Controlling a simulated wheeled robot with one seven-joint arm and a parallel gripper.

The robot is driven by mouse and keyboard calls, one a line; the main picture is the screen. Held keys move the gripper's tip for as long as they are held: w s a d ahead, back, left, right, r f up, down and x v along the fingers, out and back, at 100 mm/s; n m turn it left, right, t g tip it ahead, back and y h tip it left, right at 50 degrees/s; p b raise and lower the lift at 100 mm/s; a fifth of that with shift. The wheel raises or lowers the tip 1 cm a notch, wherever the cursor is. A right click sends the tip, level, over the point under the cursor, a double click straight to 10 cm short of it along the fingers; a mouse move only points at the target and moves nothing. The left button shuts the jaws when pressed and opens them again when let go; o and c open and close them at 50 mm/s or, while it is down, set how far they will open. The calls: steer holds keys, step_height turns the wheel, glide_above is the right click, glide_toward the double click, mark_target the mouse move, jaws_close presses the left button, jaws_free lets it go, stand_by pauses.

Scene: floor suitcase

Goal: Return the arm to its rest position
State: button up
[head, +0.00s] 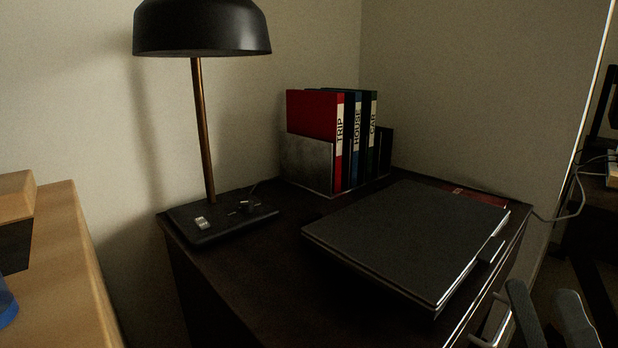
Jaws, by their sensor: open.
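My gripper (542,291) shows at the bottom right corner of the head view. Its two grey fingers point upward and stand apart, with nothing visible between them. It is in front of the dark desk's right side, close in the picture to a pale metal handle (492,322). Whether it touches the handle cannot be told. The rest of my arm is outside the view.
A closed dark laptop-like slab (410,235) lies on the dark desk (285,265). A black lamp (203,28) and a holder (308,163) with red, blue and green binders stand behind. A wooden surface (75,270) is at left. A cable (577,195) hangs right.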

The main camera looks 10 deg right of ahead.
steer(key=s+a+f+m+g+h, duration=0.25)
steer(key=s+f+m+h, duration=0.25)
steer(key=f+m, duration=0.5)
steer(key=s+a+f+m+g+h, duration=0.2)
steer(key=s+f+m+g+h, duration=0.4)
steer(key=m, duration=0.7)
steer(key=s+a+f+m+g+y, duration=0.2)
steer(key=s+a+f, duration=0.1)
steer(key=s+f, duration=0.3)
steer(key=s+a+f+m+g+y, duration=0.2)
steer(key=s+a+f, duration=0.15)
steer(key=s, duration=0.45)
step_height(320, 180, up, 38)
steer(key=p, duration=3.8)
steer(key=shift+w+d, duration=0.45)
steer(key=shift+f, duration=0.15)
